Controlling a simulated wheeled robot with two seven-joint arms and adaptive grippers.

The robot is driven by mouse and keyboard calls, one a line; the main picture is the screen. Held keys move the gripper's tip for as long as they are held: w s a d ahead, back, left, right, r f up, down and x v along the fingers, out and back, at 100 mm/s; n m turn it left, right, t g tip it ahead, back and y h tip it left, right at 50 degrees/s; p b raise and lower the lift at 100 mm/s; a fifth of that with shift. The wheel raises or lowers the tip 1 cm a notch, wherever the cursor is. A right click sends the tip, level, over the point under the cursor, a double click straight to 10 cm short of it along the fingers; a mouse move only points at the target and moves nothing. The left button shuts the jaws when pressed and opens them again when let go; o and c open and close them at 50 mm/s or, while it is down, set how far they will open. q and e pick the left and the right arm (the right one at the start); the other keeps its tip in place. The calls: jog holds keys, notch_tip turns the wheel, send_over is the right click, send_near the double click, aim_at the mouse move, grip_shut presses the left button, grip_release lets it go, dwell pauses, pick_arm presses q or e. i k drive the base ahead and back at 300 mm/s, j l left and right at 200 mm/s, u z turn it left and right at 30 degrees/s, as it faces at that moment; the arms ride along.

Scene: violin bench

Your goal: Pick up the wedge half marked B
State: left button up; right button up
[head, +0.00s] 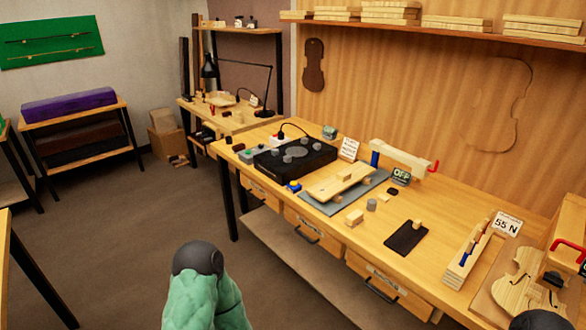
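No mark B can be read on any piece from here, so I cannot tell which is the wedge half. A small pale wood block (354,218) lies near the bench's front edge. Another small pale wood piece (416,224) stands on a dark mat (402,240).
The wooden bench (450,228) has drawers along its front. A black box with round discs (295,154), a grey cylinder (371,205), a clamp (405,157), a wooden rack (468,262) and a violin body (525,290) stand on it. Open floor lies left.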

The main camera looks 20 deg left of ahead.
aim_at(324, 192)
jog(key=i+j+u, duration=0.1)
jog(key=u, duration=0.3)
jog(key=i+u, duration=0.55)
jog(key=u, duration=0.25)
jog(key=i+j+z, duration=0.15)
jog(key=i, duration=0.25)
jog(key=i+j+z, duration=0.1)
jog(key=i, duration=0.3)
